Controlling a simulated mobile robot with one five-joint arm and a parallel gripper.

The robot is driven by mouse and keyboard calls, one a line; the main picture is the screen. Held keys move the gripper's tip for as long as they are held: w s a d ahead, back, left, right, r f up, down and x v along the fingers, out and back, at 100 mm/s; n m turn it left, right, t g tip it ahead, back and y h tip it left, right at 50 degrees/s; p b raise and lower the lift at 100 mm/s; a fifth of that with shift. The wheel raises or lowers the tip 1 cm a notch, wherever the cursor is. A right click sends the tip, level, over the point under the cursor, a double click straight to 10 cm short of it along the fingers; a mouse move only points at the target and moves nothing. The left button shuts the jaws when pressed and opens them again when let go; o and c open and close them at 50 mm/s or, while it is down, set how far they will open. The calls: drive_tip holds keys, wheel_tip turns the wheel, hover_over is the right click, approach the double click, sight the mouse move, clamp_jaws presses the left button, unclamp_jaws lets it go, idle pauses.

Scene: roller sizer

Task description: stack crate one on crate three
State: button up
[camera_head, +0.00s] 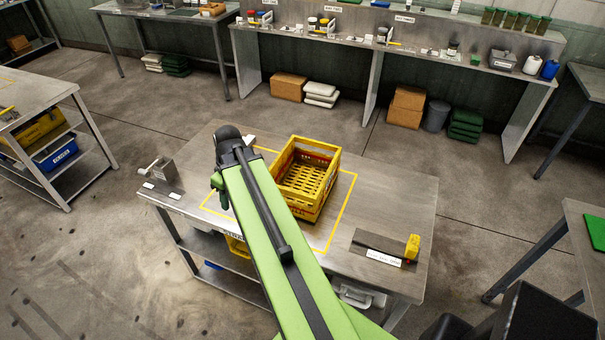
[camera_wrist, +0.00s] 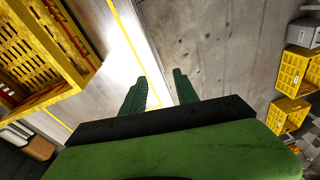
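A yellow slatted crate (camera_head: 322,205) with red marks stands upright and empty on the metal table, inside a yellow outline. A yellow crate (camera_wrist: 50,50) with red marks also fills the upper left of the wrist view. More yellow crates (camera_wrist: 294,70) show at the right of the wrist view. I cannot read which crate is one or three. My gripper (camera_head: 219,190) is partly hidden by my arm, left of the table crate. In the wrist view, its two green fingers (camera_wrist: 158,78) stand apart with nothing between them, beside the crate and not touching it.
The table (camera_head: 400,200) has a metal device (camera_head: 160,168) at its left and a dark plate (camera_head: 385,243) with a yellow block (camera_head: 412,246) at its right. A lower shelf holds a yellow bin (camera_head: 237,247). Benches stand behind and to both sides, with open floor between.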

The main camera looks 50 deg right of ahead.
drive_tip(key=s+d+r+t+p, duration=0.1)
drive_tip(key=s+d+r, duration=0.15)
drive_tip(key=d, duration=0.35)
drive_tip(key=s+d+r+p, duration=0.2)
drive_tip(key=s+d, duration=0.1)
drive_tip(key=d, duration=0.4)
drive_tip(key=n, duration=0.2)
approach(286, 193)
drive_tip(key=shift+t, duration=0.4)
drive_tip(key=b+x, duration=0.2)
drive_tip(key=b, duration=0.1)
drive_tip(key=b+x, duration=0.2)
drive_tip(key=b, duration=0.2)
drive_tip(key=b+x, duration=0.3)
drive_tip(key=b, duration=0.1)
drive_tip(key=shift+s+d+f, duration=0.1)
drive_tip(key=shift+s+d, duration=0.15)
drive_tip(key=shift+d, duration=0.1)
drive_tip(key=b+x, duration=0.5)
drive_tip(key=shift+s+f, duration=0.1)
drive_tip(key=shift+f, duration=0.05)
clamp_jaws()
